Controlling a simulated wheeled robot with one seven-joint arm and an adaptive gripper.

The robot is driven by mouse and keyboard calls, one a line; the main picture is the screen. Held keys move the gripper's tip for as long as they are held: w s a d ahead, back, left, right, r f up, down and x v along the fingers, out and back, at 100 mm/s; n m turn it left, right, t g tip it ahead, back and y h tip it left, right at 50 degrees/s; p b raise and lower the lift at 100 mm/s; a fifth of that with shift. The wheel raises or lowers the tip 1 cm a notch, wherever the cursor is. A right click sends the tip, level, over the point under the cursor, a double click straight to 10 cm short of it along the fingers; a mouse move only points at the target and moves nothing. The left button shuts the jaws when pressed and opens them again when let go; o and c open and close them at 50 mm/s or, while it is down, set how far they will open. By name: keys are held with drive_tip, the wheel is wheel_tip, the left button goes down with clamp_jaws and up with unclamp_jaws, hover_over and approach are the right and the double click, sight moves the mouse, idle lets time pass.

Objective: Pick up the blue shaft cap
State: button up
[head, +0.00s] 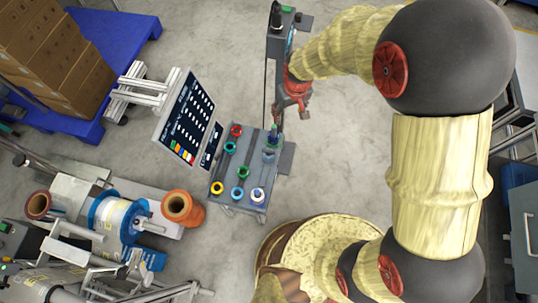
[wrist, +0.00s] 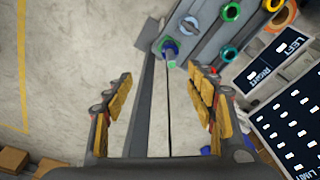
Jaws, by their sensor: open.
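A dark blue upright piece (head: 273,131), which looks like the blue shaft cap, stands near the top right corner of a grey cart top. In the wrist view the blue piece (wrist: 170,47) has a green ring at its base and a light green tip. My gripper (head: 290,108) is open and empty, just above and right of it in the head view. In the wrist view my gripper (wrist: 160,76) has its fingers wide apart, with the blue piece ahead of the fingertips, slightly right of centre and untouched.
The cart top (head: 228,172) also holds a red ring (head: 236,131), green ring (head: 229,147), grey ring (head: 269,155), yellow ring (head: 217,188), blue ring (head: 237,193) and white piece (head: 258,195). A screen panel (head: 184,116) stands left. Bare floor (head: 225,60) lies behind.

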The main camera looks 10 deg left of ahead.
drive_tip(key=n, duration=0.1)
hover_over(268, 151)
drive_tip(key=w+d, duration=0.2)
drive_tip(key=w, duration=0.1)
wheel_tip(268, 151, down, 11)
drive_tip(key=shift+n+g+h, duration=0.3)
drive_tip(key=shift+n+g, duration=0.4)
drive_tip(key=s+f, duration=0.1)
drive_tip(key=f, duration=0.3)
drive_tip(key=s+a+f, duration=0.1)
drive_tip(key=f, duration=0.2)
drive_tip(key=s+a+f, duration=0.1)
drive_tip(key=f, duration=0.3)
drive_tip(key=shift+f+b, duration=0.35)
drive_tip(key=shift+b, duration=0.05)
wheel_tip(268, 151, down, 5)
drive_tip(key=shift+w+d+f+b, duration=0.1)
drive_tip(key=shift+d+b, duration=0.05)
drive_tip(key=shift+b, duration=0.9)
drive_tip(key=c, duration=0.3)
drive_tip(key=c, duration=1.1)
